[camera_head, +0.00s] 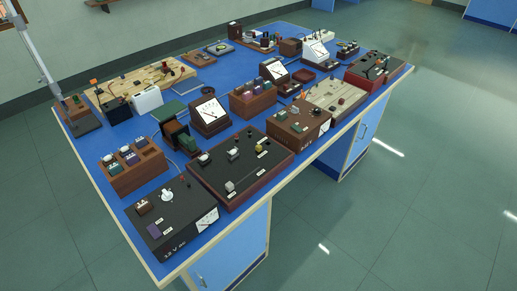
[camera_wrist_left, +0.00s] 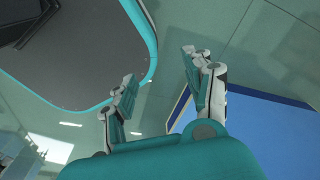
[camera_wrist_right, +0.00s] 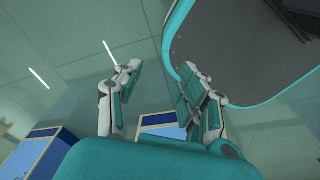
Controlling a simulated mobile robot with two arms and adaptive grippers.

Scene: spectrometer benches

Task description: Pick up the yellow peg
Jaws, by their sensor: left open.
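A small yellowish piece (camera_head: 259,147), possibly the yellow peg, stands on the black-topped panel box (camera_head: 240,167) near the front of the bench in the head view. It is too small to be sure of its shape. My left gripper (camera_wrist_left: 159,86) is open and empty in the left wrist view, above the floor near a blue bench edge. My right gripper (camera_wrist_right: 160,85) is open and empty in the right wrist view, over the floor. Neither gripper shows in the head view, and both are away from the panel box.
The blue bench top (camera_head: 82,142) is crowded with instruments. A 12 V power box (camera_head: 173,222) stands at the front corner, beside a wooden block with several pieces (camera_head: 135,178). Open floor (camera_head: 420,190) lies to the right.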

